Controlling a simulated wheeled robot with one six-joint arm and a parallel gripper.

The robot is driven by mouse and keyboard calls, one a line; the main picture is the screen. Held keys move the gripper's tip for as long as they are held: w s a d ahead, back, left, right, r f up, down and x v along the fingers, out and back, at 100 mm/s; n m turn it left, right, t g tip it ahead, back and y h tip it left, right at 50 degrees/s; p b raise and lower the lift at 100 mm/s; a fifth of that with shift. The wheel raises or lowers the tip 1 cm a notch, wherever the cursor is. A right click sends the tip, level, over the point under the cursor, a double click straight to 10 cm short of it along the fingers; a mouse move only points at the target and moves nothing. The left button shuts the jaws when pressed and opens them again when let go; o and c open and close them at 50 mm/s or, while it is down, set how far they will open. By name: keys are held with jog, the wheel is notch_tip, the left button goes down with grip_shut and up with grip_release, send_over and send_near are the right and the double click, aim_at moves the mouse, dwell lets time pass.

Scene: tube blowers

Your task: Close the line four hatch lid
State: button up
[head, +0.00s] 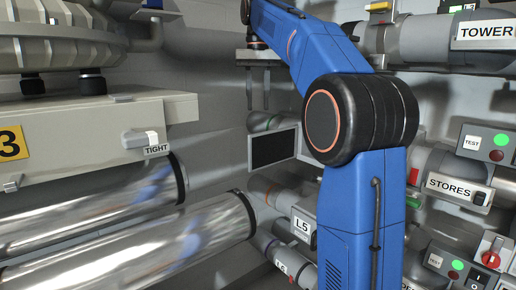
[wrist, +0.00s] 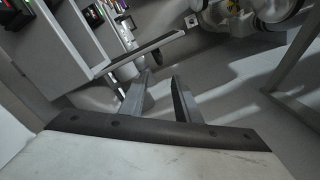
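No hatch lid marked with a four can be made out in either view. My gripper (head: 258,92) hangs at the far end of my blue arm in the head view, fingers down, in front of the grey wall. In the wrist view my gripper (wrist: 163,84) shows two grey fingers apart, with nothing between them. It is open and clear of the things around it. My arm hides part of the pipes on the right.
A beige box marked 3 (head: 70,135) has a TIGHT lever (head: 143,138). A dark panel (head: 272,149), an L5 box (head: 303,225), and STORES (head: 455,188) and TOWER (head: 485,32) labels stand right. A grey floor (wrist: 235,85) shows in the wrist view.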

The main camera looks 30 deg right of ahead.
aim_at(258, 147)
notch_tip(258, 147, down, 15)
jog(key=shift+f, duration=0.15)
dwell(0.4)
grip_shut()
